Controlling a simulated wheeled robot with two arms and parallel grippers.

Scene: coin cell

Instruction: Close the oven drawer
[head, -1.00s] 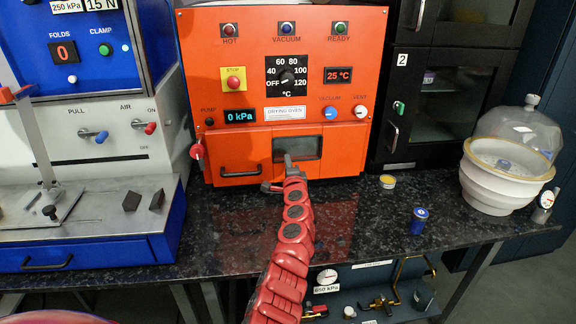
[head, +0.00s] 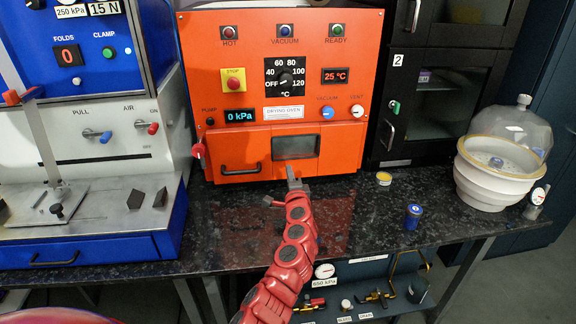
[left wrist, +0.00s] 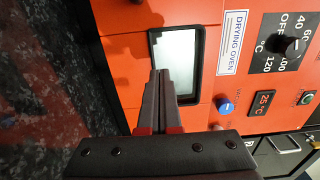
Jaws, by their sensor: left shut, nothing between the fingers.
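The orange drying oven (head: 333,62) stands on the counter. Its drawer front (head: 343,150), with a dark window (head: 296,146) and a black bar handle (head: 240,170), is at the bottom. The drawer front looks flush or nearly flush with the oven face; I cannot tell whether a small gap is left. My left gripper (head: 291,170) is shut and empty, just in front of the drawer, below the window. In the left wrist view the shut fingers (left wrist: 165,75) overlap the window (left wrist: 178,60); contact cannot be told. My right gripper is not in view.
A blue-and-white press (head: 110,150) stands left of the oven. A black cabinet (head: 425,100) is at the right. A yellow-topped tin (head: 384,178), a blue cylinder (head: 413,216) and a glass-domed white vessel (head: 490,182) stand on the right of the dark counter (head: 345,225).

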